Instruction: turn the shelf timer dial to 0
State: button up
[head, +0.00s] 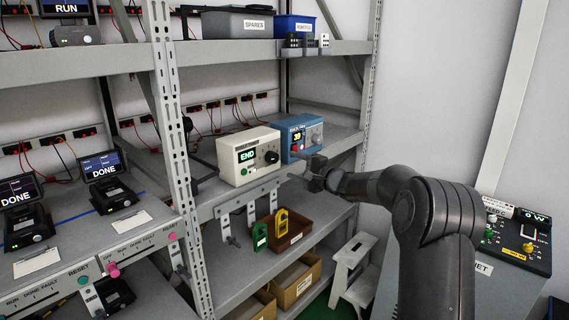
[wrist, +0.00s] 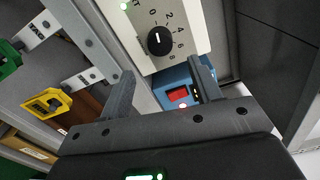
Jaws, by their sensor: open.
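The shelf timer is a cream box (head: 247,154) on the middle shelf, its green display reading END. Its black dial (head: 271,157) is on the right of the front face. In the wrist view the dial (wrist: 160,41) shows close up, ringed by the numbers 0, 2, 4, 6 and 8. A short white mark shows on the knob; I cannot tell exactly which number it points to. My gripper (head: 302,170) is open and empty, in front of the shelf to the right of the dial. In the wrist view its fingers (wrist: 160,68) stand apart below the dial, not touching it.
A blue box (head: 302,138) with a display and red switch stands right of the timer. Below are a metal hook rail (head: 247,197), green (head: 260,236) and yellow (head: 281,223) tags, and a brown bin (head: 299,229). A rack post (head: 175,130) stands left.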

jog(key=shift+v, duration=1.55)
jog(key=s+a+r+n+g+h, duration=0.15)
jog(key=s+a+n+g, duration=0.25)
jog(key=s, duration=0.8)
jog(key=s+a+r+n+g+h, duration=0.1)
jog(key=s+a+n+g+h, duration=0.15)
jog(key=s, duration=0.95)
jog(key=s+d+f+n+h, duration=0.1)
jog(key=s+d+f+h, duration=0.1)
jog(key=s, duration=0.7)
jog(key=s+d+f+n+h, duration=0.2)
jog(key=s+d+h, duration=0.2)
jog(key=s, duration=0.6)
jog(key=s+d+f+n+h, duration=0.1)
jog(key=s+d+f+h, duration=0.1)
jog(key=s+d, duration=0.4)
jog(key=s, duration=0.3)
jog(key=shift+s+g+h, duration=0.15)
jog(key=shift+g+h, duration=0.2)
jog(key=shift+h, duration=0.05)
